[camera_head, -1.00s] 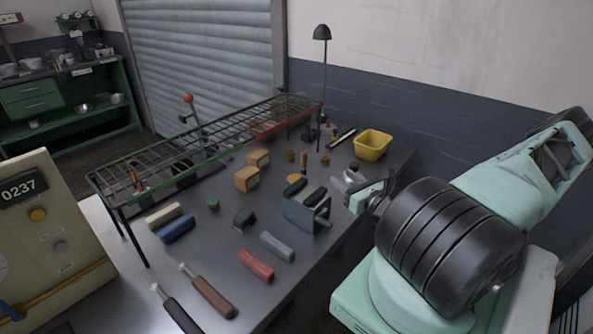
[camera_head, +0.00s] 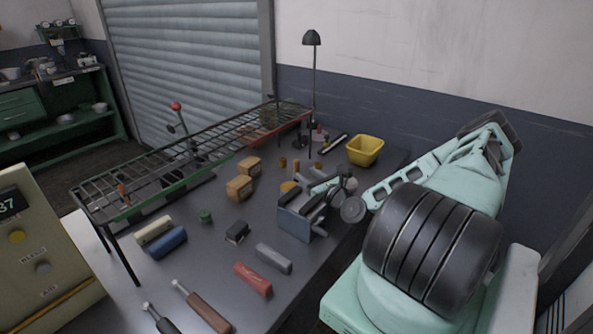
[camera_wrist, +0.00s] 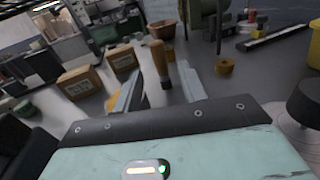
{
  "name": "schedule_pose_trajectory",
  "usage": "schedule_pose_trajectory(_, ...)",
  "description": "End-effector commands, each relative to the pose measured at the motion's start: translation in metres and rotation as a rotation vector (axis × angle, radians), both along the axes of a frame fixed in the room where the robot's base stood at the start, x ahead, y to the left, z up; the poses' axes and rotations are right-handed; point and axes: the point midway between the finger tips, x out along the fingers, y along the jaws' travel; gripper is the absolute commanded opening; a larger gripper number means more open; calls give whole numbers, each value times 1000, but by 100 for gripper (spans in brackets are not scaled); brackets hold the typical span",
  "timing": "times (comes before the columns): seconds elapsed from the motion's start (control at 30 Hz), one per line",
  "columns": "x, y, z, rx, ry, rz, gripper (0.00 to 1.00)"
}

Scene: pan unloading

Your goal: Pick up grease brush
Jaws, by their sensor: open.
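The grease brush (camera_wrist: 159,58) appears to be the upright item with a wooden handle in the wrist view. It stands on the grey bench, ahead of my gripper (camera_wrist: 161,86) and in line with the gap between the fingers. The fingers are apart with nothing held between them. The brush's lower end is partly hidden. In the head view the brush handle (camera_head: 296,166) is small, just beyond my gripper (camera_head: 319,182), which reaches over the bench near the blue-grey metal box.
The blue-grey box (camera_head: 294,222) stands close beside my gripper. Cardboard boxes (camera_head: 240,187) lie to the left and a yellow bin (camera_head: 365,150) to the back right. A wire rack (camera_head: 190,150) runs along the bench's far side. A small tan roll (camera_wrist: 224,67) sits right of the brush.

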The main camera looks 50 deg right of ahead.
Motion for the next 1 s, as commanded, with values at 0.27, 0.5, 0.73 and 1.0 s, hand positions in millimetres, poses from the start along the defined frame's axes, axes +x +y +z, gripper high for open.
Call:
schedule_pose_trajectory(0.27,21,-5,2,0,-1,1,42)
schedule_pose_trajectory(0.5,56,-13,2,0,-1,0,42)
schedule_pose_trajectory(0.73,66,-16,0,1,-1,-1,42)
schedule_pose_trajectory(1.0,66,-16,0,1,-1,-1,6)
